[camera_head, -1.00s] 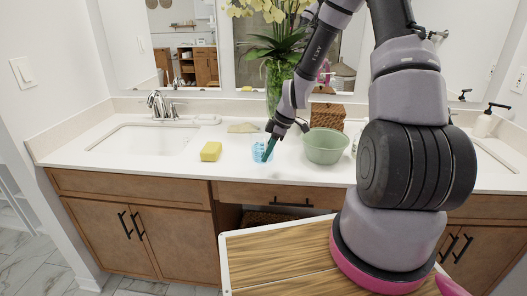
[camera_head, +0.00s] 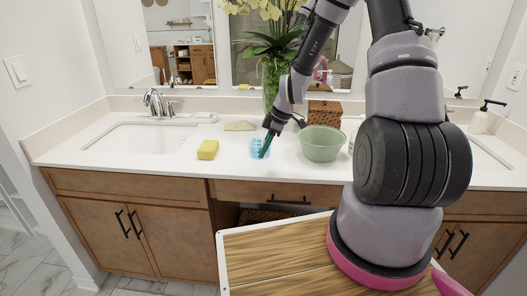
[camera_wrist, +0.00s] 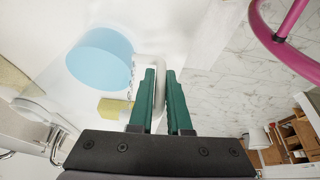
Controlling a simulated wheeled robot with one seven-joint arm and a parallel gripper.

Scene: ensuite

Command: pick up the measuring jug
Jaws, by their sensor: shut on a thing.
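The measuring jug (camera_head: 256,146) is a small clear, blue-tinted vessel near the front of the white counter, right of the yellow sponge. My gripper (camera_head: 265,150) reaches down at the jug's right side. In the wrist view, the jug (camera_wrist: 98,58) shows a pale blue round area, clear walls and small markings. My gripper's green fingers (camera_wrist: 160,92) are shut on its pale handle. The jug looks upright. Whether its base touches the counter is too small to tell.
The yellow sponge (camera_head: 208,149) lies left of the jug. A green bowl (camera_head: 322,146) stands close on the right. Behind are a wicker box (camera_head: 325,112) and a glass vase (camera_head: 271,84) with flowers. A sink (camera_head: 150,139) is at the left.

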